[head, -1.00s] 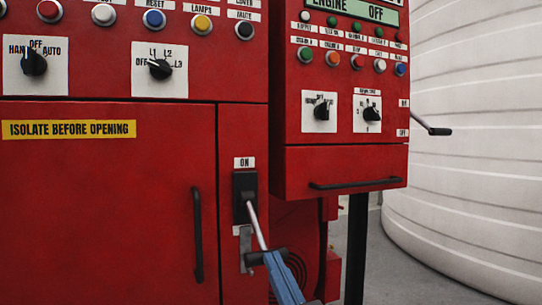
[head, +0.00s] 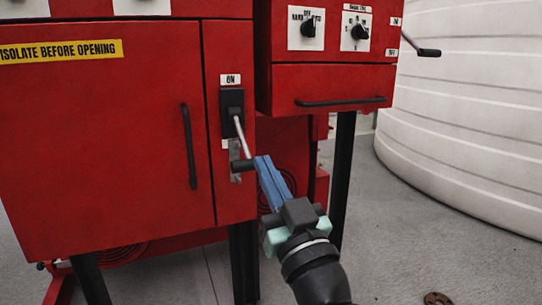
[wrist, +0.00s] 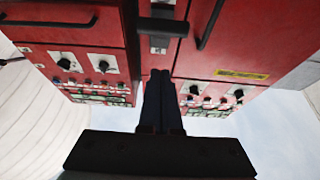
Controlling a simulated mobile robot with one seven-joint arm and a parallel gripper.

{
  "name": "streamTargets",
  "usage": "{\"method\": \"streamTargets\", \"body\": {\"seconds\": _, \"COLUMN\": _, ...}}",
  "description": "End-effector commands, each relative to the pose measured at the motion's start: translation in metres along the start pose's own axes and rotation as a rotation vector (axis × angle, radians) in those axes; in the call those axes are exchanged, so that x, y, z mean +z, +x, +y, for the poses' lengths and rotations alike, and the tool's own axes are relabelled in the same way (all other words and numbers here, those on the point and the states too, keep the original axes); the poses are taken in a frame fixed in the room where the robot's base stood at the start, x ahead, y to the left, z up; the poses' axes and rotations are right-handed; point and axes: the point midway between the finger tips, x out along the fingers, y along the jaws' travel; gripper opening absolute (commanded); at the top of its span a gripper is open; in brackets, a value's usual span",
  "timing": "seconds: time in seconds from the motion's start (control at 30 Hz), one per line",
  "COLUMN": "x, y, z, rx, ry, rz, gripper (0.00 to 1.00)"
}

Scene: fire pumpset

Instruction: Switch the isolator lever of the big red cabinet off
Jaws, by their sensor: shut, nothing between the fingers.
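The big red cabinet (head: 100,130) fills the left of the head view. Its isolator lever has a black housing (head: 232,102) under an ON label (head: 231,79). A pale metal rod (head: 241,136) slants down and to the right from it to a black grip (head: 241,165). My gripper (head: 263,160) is shut and empty, with its blue fingertips close to the right end of the grip. Contact cannot be told. The wrist view shows the shut fingers (wrist: 160,75) dark, just below the black grip (wrist: 163,25). A label below the housing is mostly hidden.
A black door handle (head: 189,147) stands left of the lever. A smaller red cabinet (head: 330,85) with a black drawer handle (head: 340,101) is to the right, on a black post (head: 342,175). A white tank (head: 465,120) stands at far right.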

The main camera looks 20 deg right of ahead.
Motion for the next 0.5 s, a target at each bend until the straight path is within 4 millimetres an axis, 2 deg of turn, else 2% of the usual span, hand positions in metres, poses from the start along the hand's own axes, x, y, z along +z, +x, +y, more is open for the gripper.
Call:
{"method": "streamTargets", "body": {"seconds": 0.03, "x": 0.009, "y": -0.014, "z": 0.002, "rx": 0.006, "ry": 0.003, "rz": -0.009, "gripper": 0.00}}
{"method": "streamTargets", "body": {"seconds": 0.3, "x": 0.024, "y": -0.064, "z": 0.003, "rx": 0.007, "ry": 0.001, "rz": -0.003, "gripper": 0.00}}
{"method": "streamTargets", "body": {"seconds": 0.5, "x": 0.030, "y": -0.086, "z": 0.002, "rx": 0.006, "ry": 0.001, "rz": 0.000, "gripper": 0.00}}
